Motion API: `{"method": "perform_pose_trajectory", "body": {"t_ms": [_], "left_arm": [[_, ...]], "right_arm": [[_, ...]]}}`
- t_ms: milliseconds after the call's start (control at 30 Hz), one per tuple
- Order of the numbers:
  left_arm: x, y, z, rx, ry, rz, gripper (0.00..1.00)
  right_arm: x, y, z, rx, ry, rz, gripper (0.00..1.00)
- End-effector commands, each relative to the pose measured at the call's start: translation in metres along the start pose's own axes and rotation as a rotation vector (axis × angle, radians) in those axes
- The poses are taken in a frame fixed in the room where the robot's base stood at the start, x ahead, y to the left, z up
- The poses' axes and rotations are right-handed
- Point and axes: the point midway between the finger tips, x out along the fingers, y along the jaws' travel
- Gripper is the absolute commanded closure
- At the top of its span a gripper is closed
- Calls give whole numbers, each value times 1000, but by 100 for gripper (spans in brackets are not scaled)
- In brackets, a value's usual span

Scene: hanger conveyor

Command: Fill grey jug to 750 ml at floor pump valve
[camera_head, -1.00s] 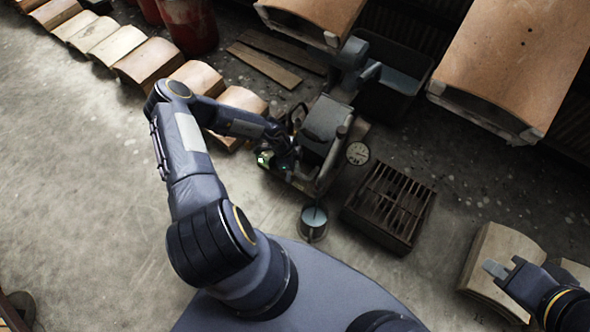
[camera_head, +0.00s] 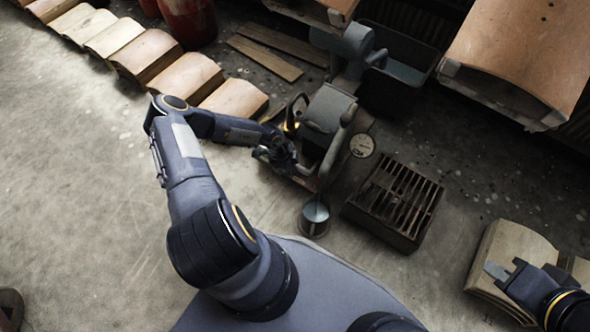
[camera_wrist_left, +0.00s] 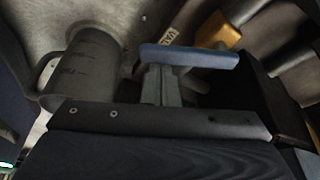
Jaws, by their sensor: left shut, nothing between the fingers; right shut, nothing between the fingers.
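The grey jug (camera_wrist_left: 85,65) shows at the left of the left wrist view, with dark measuring marks on its side and a handle at its left. Its fill level cannot be seen. A blue-handled lever (camera_wrist_left: 188,56) lies right of the jug, just beyond my left gripper (camera_wrist_left: 162,82), which is shut and empty. Whether the fingers touch the lever is unclear. In the head view my left gripper (camera_head: 284,155) is at the left side of the grey floor pump (camera_head: 325,112); the jug is not clearly distinguishable there. My right gripper (camera_head: 497,270) is shut and empty at the lower right.
A round gauge (camera_head: 362,145) and a slatted metal grate (camera_head: 397,203) stand right of the pump. A small metal can (camera_head: 314,218) sits below it, close to my base. Curved wooden pieces (camera_head: 187,77) line the upper left.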

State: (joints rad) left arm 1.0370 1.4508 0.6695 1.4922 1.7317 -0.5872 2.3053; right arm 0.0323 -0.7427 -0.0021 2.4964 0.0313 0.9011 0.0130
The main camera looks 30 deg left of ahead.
Motion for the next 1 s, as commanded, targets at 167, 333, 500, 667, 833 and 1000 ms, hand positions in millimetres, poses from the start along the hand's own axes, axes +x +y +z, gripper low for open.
{"method": "perform_pose_trajectory", "body": {"t_ms": [167, 333, 500, 667, 833, 1000], "left_arm": [[0, 0, 0, 3, 0, 1, 100], [-2, 0, 2, 36, -1, 13, 100], [-2, 1, 4, 62, -1, 22, 100], [-2, 1, 6, 87, -2, 30, 100], [-4, 1, 10, 140, -2, 49, 100], [-7, 1, 15, 229, -3, 80, 100]], "right_arm": [[0, 0, 0, 0, 0, 0, 100], [-2, -1, -1, 0, 0, 0, 100], [-3, -1, -1, 0, 0, 0, 100], [-4, -2, -2, 0, 0, 0, 100], [-6, -3, -3, 0, 0, 0, 100], [-10, -5, -5, 0, 0, 0, 100]]}}
